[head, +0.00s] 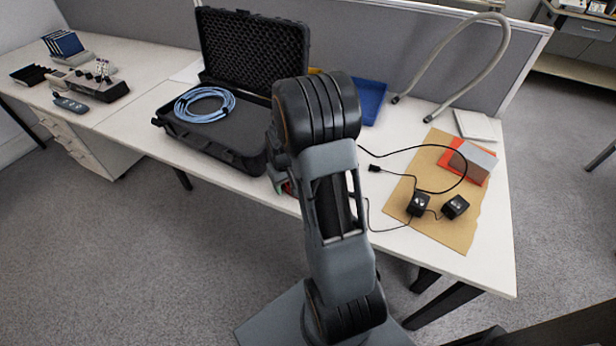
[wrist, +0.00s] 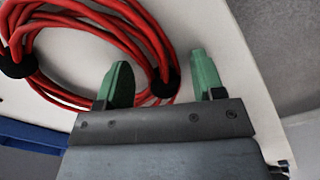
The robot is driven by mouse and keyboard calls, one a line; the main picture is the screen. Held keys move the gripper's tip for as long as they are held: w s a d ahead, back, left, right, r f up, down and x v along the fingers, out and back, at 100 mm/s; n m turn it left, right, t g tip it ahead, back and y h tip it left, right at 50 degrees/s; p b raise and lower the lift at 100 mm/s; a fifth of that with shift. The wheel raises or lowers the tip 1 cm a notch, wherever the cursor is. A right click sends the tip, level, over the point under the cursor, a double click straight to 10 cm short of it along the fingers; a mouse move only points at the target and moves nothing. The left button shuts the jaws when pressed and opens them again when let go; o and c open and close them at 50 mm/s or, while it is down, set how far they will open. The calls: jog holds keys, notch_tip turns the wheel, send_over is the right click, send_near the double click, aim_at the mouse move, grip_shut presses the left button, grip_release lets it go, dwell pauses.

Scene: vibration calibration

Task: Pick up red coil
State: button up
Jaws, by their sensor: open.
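The red coil (wrist: 95,20) lies on the white table top at the upper left of the wrist view. It is a bundle of several loops with black ties. My gripper (wrist: 162,80) is open, with two green fingers pointing at the coil's near right side. A black tie and strands of the coil show between the fingers. The left finger covers part of the loops, and the right finger is over bare table. I cannot tell whether the fingers touch the coil. In the head view my arm hides most of this area.
An open black case (head: 245,158) holds a blue coil (head: 205,104). A blue tray (head: 371,98) stands behind my arm. To the right, black cables and small black boxes (head: 419,204) lie around a tan sheet (head: 450,235). A grey partition (head: 420,60) borders the back.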

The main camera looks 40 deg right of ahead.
jog(key=shift+f, duration=0.1)
grip_shut()
dwell(0.6)
